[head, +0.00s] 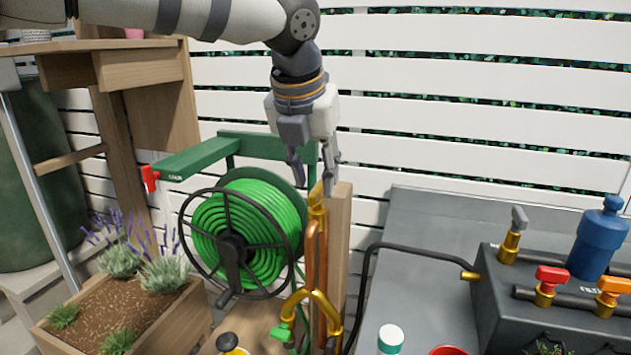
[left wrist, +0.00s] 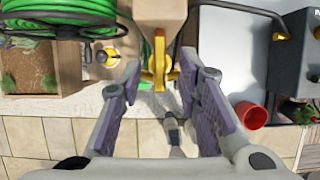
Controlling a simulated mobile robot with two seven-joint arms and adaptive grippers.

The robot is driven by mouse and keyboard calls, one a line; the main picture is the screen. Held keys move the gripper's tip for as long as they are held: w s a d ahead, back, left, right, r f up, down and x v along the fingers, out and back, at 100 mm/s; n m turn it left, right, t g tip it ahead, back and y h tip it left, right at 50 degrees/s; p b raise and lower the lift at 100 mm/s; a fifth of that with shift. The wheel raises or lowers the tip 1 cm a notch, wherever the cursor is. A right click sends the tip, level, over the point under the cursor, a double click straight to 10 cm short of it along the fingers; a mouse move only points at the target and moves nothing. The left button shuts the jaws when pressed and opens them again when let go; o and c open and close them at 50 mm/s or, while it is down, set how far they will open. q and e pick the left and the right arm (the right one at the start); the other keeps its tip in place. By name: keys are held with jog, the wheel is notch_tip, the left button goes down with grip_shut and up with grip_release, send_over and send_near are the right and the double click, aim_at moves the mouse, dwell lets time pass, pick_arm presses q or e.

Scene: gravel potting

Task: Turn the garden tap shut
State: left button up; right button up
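The garden tap is brass, on a copper pipe (head: 312,250) fixed to a wooden post (head: 340,240). Its curved brass spout (head: 322,305) is low on the post, with a green part (head: 282,332) at its left end. The brass top of the pipe (head: 318,200) sits just below my left gripper (head: 312,178). My left gripper points down with its fingers apart and nothing between them. In the left wrist view, the brass tap (left wrist: 158,68) shows beyond the open fingertips (left wrist: 160,80), near the middle. The exact handle position is hard to tell. My right gripper is out of view.
A green hose reel (head: 240,235) stands left of the post. A planter (head: 125,315) with lavender is at lower left. A grey bench (head: 430,260) on the right holds a manifold box (head: 490,300) with coloured valves and a blue filter (head: 598,240). A black hose (head: 375,270) runs beside the post.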

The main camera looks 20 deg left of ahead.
pick_arm(q)
jog(key=shift+x, duration=1.05)
grip_shut()
